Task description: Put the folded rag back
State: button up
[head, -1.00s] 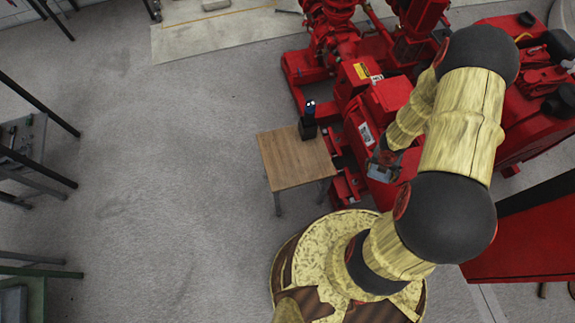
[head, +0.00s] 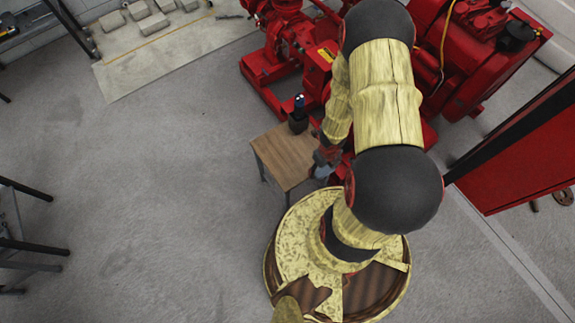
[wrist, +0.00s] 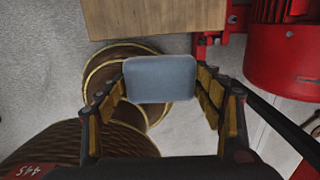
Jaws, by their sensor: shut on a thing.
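The folded rag (wrist: 160,79) is a grey-blue rounded pad. It is held between the two fingers of my gripper (wrist: 160,86) in the wrist view. In the head view my gripper (head: 324,160) is beside the right edge of the small wooden table (head: 283,158), partly hidden by my arm, and a bit of the rag (head: 322,172) shows below it. In the wrist view the table top (wrist: 150,18) lies just beyond the rag, at the top of the picture. The rag appears to be off the table's near edge.
A dark bottle-like item in a black holder (head: 298,118) stands at the table's far corner. The red pumpset (head: 318,70) is close behind and right of the table. A red panel (head: 520,155) stands at the right. The floor left of the table is clear.

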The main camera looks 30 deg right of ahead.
jog(key=shift+a, duration=0.1)
jog(key=shift+w, duration=0.1)
jog(key=shift+w+a+f, duration=0.1)
jog(key=shift+w+f, duration=0.05)
jog(key=shift+w, duration=0.1)
jog(key=w+a+f, duration=0.3)
jog(key=w+f, duration=0.1)
jog(key=w, duration=0.4)
jog(key=b, duration=0.2)
send_over(292, 165)
jog(key=f, duration=0.5)
jog(key=shift+s+d+f, duration=0.1)
jog(key=shift+s, duration=0.15)
jog(key=shift+w+f, duration=0.15)
jog(key=shift+f, duration=0.1)
jog(key=shift+f+b, duration=1.05)
jog(key=shift+f, duration=0.45)
